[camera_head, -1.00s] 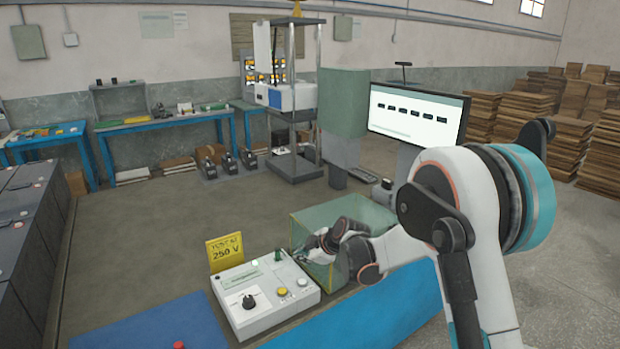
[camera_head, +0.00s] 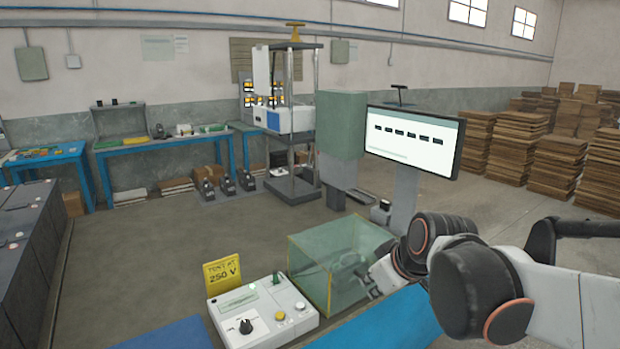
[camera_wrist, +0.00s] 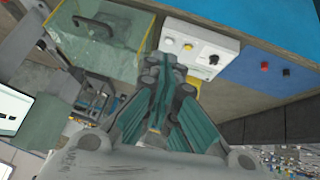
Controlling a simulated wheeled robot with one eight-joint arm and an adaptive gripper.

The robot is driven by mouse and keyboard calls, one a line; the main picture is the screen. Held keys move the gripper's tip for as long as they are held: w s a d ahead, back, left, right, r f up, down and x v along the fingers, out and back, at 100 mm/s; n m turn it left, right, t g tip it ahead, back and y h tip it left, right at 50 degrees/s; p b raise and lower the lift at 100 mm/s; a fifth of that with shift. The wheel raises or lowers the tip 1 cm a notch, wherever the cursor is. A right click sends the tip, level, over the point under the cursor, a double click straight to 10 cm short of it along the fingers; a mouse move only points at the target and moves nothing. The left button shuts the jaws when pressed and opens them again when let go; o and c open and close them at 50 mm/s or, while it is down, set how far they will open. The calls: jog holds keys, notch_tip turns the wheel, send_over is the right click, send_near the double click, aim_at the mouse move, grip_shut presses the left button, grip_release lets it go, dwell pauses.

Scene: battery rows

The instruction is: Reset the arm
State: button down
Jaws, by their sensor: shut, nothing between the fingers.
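My gripper (camera_head: 372,284) is shut and empty. In the head view it shows by the right side of the transparent green box (camera_head: 318,268), partly hidden by my wrist. I cannot tell whether it touches the box. In the wrist view my gripper (camera_wrist: 168,72) points towards the white control box (camera_wrist: 212,46), its fingers together.
The white control box (camera_head: 285,322) has a dark knob and buttons. A yellow 250 V sign (camera_head: 222,272) stands behind it. A blue mat (camera_head: 175,336) lies at the front left. A monitor (camera_head: 415,140) stands behind the green box.

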jog(key=s+d+f+m+h, duration=0.1)
jog(key=s+d+m, duration=0.2)
jog(key=s, duration=0.6)
jog(key=s+d+f+m+h, duration=0.1)
jog(key=s+d+m, duration=0.2)
jog(key=s, duration=0.5)
jog(key=shift+s+d+f+m, duration=0.3)
jog(key=shift+s+d+f, duration=0.05)
jog(key=shift+d, duration=0.25)
dwell(0.4)
